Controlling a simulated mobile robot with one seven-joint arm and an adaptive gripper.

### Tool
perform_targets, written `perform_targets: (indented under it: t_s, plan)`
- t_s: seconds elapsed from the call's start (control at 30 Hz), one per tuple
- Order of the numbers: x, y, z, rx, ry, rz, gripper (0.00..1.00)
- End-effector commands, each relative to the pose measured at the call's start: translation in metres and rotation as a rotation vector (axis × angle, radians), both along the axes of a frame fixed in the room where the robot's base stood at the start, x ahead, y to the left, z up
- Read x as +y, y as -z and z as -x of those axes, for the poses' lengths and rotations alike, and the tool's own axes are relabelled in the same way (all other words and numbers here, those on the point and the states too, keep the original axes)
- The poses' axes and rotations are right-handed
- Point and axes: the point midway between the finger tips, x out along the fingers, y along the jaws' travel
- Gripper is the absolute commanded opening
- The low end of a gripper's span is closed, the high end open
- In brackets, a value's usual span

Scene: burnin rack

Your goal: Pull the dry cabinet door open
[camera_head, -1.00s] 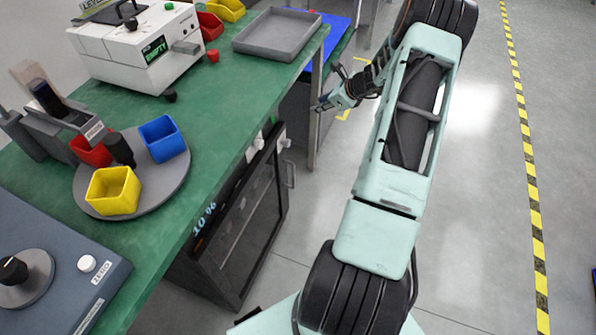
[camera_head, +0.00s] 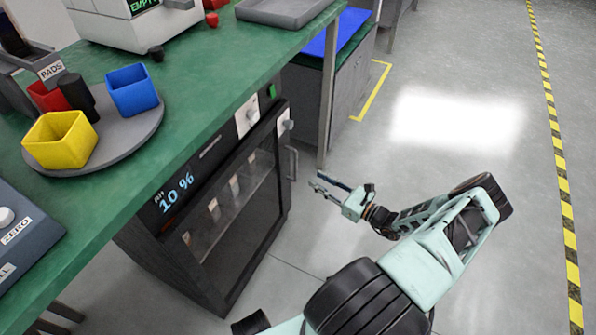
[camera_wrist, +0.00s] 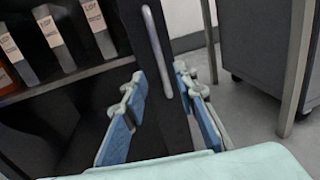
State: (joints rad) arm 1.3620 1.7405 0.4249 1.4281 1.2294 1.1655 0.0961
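The dry cabinet (camera_head: 208,156) stands under the green bench, with a "10 %" display on its front. Its glass door (camera_head: 240,248) looks shut, and boxes on a shelf show through it. The upright metal handle (camera_head: 293,163) is on the door's right side. My gripper (camera_head: 317,180) is just right of the handle and apart from it. In the wrist view, my gripper (camera_wrist: 160,80) is open and empty, its blue-padded fingers spread to either side of the door's dark edge strip. The handle (camera_wrist: 156,52) lies ahead, roughly between the fingertips.
A bench leg (camera_head: 328,110) stands close behind the handle. A grey cabinet (camera_head: 350,95) with a blue top is beyond it. The bench edge (camera_head: 215,118) overhangs the cabinet. The floor to the right is clear up to the yellow-black tape (camera_head: 560,180).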

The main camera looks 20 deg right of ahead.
Motion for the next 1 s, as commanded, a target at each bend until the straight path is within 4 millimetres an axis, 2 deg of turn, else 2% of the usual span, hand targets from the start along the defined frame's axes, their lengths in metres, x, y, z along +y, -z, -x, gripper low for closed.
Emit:
perform_targets:
  t_s: [0.5, 0.7, 1.0]
  plan:
    - [0.041, 0.002, -0.078, 0.003, -0.004, 0.001, 0.27]
    - [0.046, 0.0, -0.09, 0.004, -0.003, 0.0, 0.27]
    - [0.047, 0.0, -0.091, 0.004, -0.002, 0.0, 0.24]
